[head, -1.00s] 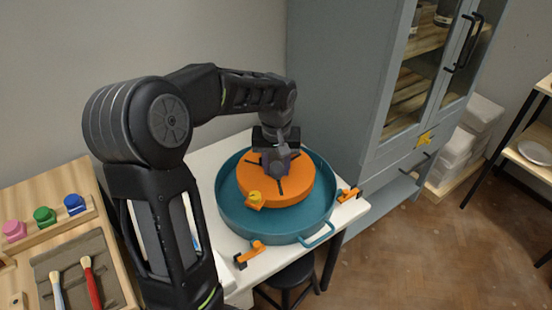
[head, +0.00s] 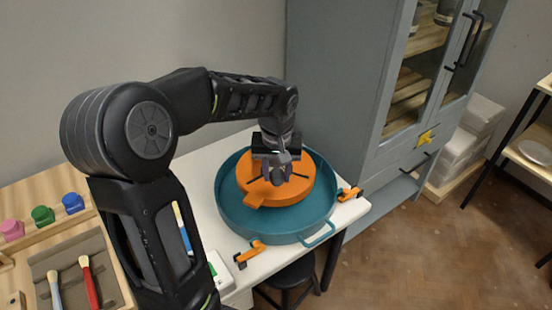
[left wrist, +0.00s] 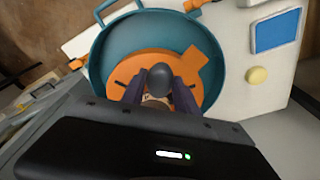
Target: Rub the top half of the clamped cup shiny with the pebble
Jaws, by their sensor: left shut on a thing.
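My left gripper (head: 277,172) is over the orange turntable (head: 300,190) and shut on a dark, rounded pebble (head: 277,176). In the left wrist view the pebble (left wrist: 161,76) sits between the fingertips of the left gripper (left wrist: 160,83). The turntable (left wrist: 140,63) shows beneath, with a square tab on one side. A small tan patch shows between the fingers; it may be part of the cup, but I cannot tell. The cup is otherwise hidden by my gripper, and contact with the pebble cannot be seen. My right gripper is out of view.
The turntable stands in a round blue tray (head: 228,207) on a white table (head: 212,163). Orange clamps (head: 250,253) (head: 349,194) sit at the table edge. A grey cabinet (head: 335,100) stands close behind. A wooden board with paint jars (head: 43,215) and brushes (head: 90,284) lies left.

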